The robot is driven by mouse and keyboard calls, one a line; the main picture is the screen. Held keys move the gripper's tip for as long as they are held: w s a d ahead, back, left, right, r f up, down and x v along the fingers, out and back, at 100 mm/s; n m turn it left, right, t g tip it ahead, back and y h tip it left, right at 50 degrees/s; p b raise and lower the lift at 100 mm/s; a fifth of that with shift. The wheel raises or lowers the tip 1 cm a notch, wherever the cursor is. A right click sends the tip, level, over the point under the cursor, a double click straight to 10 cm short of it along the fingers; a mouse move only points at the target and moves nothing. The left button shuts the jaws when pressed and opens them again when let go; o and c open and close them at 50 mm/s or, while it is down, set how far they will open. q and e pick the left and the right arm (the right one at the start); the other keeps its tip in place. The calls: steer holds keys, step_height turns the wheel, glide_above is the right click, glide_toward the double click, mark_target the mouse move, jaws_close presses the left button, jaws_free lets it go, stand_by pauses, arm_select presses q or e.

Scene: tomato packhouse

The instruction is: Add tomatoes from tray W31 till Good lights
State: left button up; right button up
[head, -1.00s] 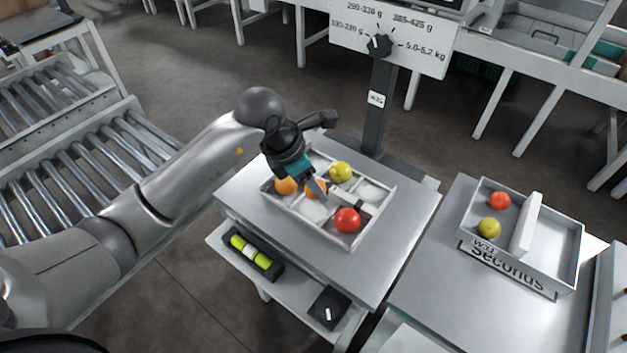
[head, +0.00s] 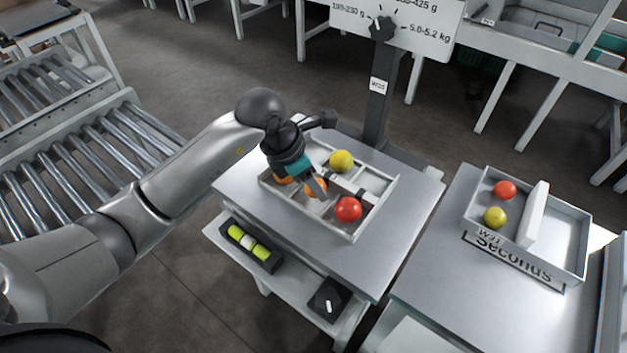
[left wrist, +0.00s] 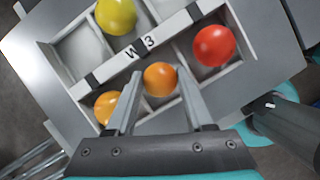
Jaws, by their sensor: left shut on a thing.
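A grey tray (head: 352,236) with compartments sits on a metal table. Its divider strip shows "W 3" in the left wrist view (left wrist: 139,46). It holds a yellow tomato (head: 341,161), a red tomato (head: 348,209) and an orange tomato (left wrist: 109,106). My left gripper (left wrist: 160,74) is shut on another orange tomato (left wrist: 160,79), which also shows in the head view (head: 315,187). That tomato is in or just over a near-row compartment, between the other orange one and the red one; I cannot tell if it is lifted. My right gripper is not in view.
A post (head: 376,115) carries a dial (head: 382,28) with weight ranges. A dark holder (head: 252,247) lies below the tray.

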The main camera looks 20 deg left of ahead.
arm_select(q)
steer(key=shift+f+b, duration=0.4)
steer(key=shift+f, duration=0.15)
stand_by(0.4)
steer(key=o, duration=1)
steer(key=c, duration=0.3)
steer(key=shift+c, duration=0.2)
step_height(320, 180, up, 7)
steer(key=p, duration=0.6)
steer(key=shift+r, duration=0.1)
